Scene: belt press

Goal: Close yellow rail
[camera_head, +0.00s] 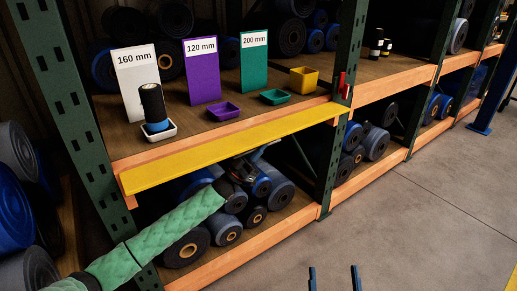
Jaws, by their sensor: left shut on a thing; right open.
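The yellow rail (235,147) is a long flat strip along the front edge of the middle shelf, its face turned upward and outward. It spans from the left post to the right post. My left gripper (266,150) is at the rail's lower front edge, right of its middle, and is shut on it; the rail partly hides the fingertips. My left arm, in green padding, comes in from the lower left below the rail. My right gripper (333,268) shows as two blue fingers standing apart at the bottom edge, empty and away from the rail.
On the shelf stand signs, a white tray (160,138) with a dark roll (153,105), and purple (222,112), green (274,97) and yellow (304,79) bins. A red part (342,84) is on the right post (347,50). Rolls fill the lower shelf. The floor at right is clear.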

